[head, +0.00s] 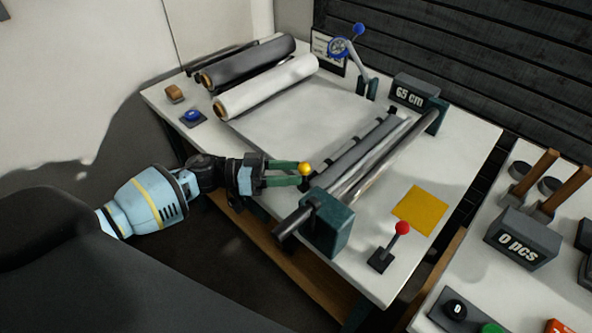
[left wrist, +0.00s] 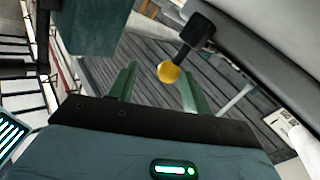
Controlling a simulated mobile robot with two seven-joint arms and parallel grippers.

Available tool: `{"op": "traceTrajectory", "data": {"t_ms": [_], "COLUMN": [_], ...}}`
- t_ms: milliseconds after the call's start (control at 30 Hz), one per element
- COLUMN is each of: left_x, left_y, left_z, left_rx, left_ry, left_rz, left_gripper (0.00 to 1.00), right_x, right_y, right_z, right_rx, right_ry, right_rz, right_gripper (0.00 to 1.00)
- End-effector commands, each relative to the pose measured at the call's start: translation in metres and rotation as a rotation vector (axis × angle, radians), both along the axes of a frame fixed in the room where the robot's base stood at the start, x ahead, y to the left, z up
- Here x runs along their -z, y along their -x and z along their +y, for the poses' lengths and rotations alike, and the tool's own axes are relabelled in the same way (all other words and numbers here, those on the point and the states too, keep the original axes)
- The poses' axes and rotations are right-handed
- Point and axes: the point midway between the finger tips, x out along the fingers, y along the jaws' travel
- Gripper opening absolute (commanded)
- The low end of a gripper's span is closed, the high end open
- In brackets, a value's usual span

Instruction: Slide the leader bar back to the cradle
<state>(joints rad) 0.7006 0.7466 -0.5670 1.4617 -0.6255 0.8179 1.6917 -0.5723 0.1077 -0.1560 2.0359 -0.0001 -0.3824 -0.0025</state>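The leader bar (head: 350,150) is a long dark grey bar with black clips, lying across the white table next to the metal rollers. A yellow ball knob (head: 306,169) sits on its near end. In the left wrist view the knob (left wrist: 168,72) is on a short black stem. My left gripper (head: 285,174) is at the knob, its green fingers pointing right. In the left wrist view the fingers (left wrist: 160,88) are apart, with visible gaps on both sides of the knob. I cannot tell which part is the cradle. My right gripper is not in view.
Metal rollers (head: 385,155) run between teal end blocks (head: 329,224), close right of my left gripper. White and grey rolls (head: 268,87) lie at the back left. A red-knobbed lever (head: 402,228) and yellow square (head: 420,209) are at the right. The white sheet area (head: 295,125) is clear.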

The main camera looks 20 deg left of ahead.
Motion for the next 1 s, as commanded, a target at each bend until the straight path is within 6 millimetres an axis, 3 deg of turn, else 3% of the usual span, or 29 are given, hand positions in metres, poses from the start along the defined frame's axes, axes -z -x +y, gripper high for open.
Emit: {"op": "traceTrajectory", "data": {"t_ms": [600,1000], "left_x": [0.000,-0.001], "left_y": [0.015,0.016], "left_z": [0.033,0.035], "left_rx": [-0.002,-0.001], "left_ry": [-0.001,0.001], "left_rz": [0.000,0.000], "left_gripper": [0.47,0.47], "right_x": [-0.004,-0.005], "right_y": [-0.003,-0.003], "right_z": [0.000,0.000], "right_rx": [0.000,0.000], "right_ry": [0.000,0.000], "right_rz": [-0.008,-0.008], "right_gripper": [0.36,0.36]}}
